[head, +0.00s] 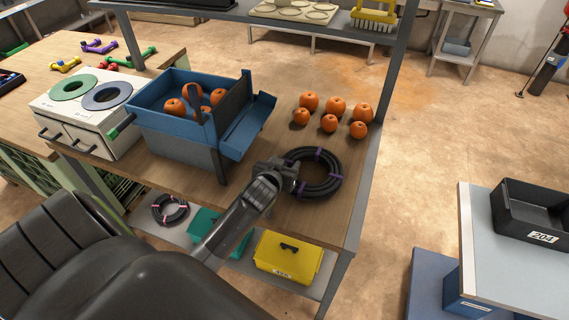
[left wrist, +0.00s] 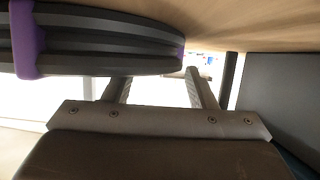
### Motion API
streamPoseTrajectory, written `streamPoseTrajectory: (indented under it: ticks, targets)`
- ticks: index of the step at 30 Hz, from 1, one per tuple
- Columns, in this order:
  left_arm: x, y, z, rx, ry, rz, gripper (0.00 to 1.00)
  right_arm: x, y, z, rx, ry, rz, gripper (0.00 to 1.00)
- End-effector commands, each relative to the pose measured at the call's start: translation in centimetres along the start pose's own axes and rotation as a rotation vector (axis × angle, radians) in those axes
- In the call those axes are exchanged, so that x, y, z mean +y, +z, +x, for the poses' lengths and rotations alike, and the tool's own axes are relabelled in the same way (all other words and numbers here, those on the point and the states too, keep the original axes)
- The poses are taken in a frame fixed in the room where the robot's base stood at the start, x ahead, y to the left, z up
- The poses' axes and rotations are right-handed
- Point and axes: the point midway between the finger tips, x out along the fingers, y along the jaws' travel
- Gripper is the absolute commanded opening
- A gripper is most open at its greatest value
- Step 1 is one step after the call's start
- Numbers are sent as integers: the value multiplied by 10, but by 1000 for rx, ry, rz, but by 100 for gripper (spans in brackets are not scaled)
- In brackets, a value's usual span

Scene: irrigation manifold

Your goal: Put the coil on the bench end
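The black coil with purple ties (head: 334,178) lies flat on the wooden top of the bench end (head: 333,222), right of the blue bin. My left gripper (head: 290,171) is at the coil's left side, low over the bench. In the left wrist view the coil (left wrist: 100,45) fills the upper left and overlaps the left finger's tip. My left gripper (left wrist: 160,85) has its fingers apart there, with a bright gap between them. I cannot tell whether a finger touches the coil. My right gripper is not in view.
A blue bin (head: 165,128) with oranges stands left of the coil, and several loose oranges (head: 335,106) sit behind it. Another dark coil (head: 158,222), a teal box (head: 205,222) and a yellow box (head: 290,258) are on the lower shelf. A post (head: 397,60) rises behind.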

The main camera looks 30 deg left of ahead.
Motion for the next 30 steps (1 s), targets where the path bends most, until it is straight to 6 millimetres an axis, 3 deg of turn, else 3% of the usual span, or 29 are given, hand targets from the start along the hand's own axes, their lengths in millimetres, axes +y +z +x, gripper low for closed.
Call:
streamPoseTrajectory:
  ticks: [11,30]
  targets:
    - [0,0,-11,2,1,0,51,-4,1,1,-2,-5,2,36]
    - [0,0,-110,1,0,-3,51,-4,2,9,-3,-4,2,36]
